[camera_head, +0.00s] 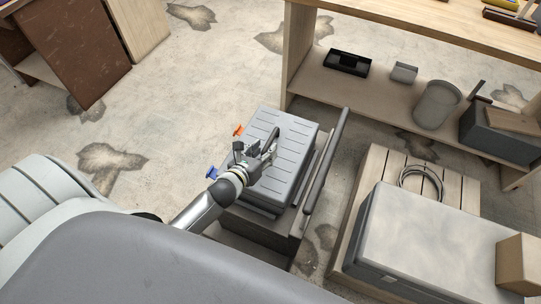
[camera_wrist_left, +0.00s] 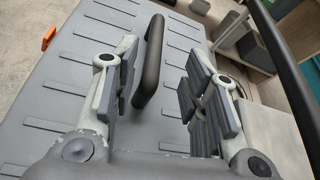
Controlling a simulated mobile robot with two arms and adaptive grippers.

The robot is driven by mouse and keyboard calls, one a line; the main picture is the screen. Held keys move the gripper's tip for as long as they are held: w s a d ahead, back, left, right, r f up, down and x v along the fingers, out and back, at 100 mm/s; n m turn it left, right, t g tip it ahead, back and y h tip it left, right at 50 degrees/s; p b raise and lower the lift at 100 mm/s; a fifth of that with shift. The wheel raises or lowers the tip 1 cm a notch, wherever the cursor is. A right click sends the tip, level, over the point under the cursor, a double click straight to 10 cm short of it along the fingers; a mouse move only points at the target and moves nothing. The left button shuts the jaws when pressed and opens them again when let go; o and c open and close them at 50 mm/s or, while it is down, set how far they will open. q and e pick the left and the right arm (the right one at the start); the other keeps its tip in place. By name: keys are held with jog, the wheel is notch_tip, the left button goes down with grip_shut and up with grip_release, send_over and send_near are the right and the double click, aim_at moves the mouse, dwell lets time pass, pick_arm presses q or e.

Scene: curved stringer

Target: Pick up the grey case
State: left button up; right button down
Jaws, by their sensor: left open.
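The grey case (camera_head: 290,150) lies flat on a dark cart in the head view, its ribbed top facing up and a dark handle (camera_head: 270,138) standing on it. In the left wrist view the ribbed case top (camera_wrist_left: 80,70) fills the left and middle. My left gripper (camera_head: 262,152) is over the case at the handle. In the left wrist view the open fingers of the gripper (camera_wrist_left: 157,88) are on either side of the dark handle (camera_wrist_left: 150,62), with gaps showing on both sides. My right gripper does not show.
A dark push bar (camera_head: 327,160) rises along the right side of the cart (camera_head: 262,232). A wooden pallet (camera_head: 372,180) carries a large grey box (camera_head: 430,240) at right. A wooden shelf (camera_head: 400,105) with containers stands behind. Floor at the left is clear.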

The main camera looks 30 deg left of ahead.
aim_at(270, 140)
pick_arm(q)
jog(key=w, duration=0.2)
jog(key=w+f, duration=0.1)
jog(key=w, duration=0.1)
jog(key=shift+a, duration=0.4)
jog(key=shift+w+f, duration=0.25)
jog(key=shift+w, duration=0.25)
grip_shut()
jog(key=shift+w+r, duration=0.15)
jog(key=shift+r, duration=0.1)
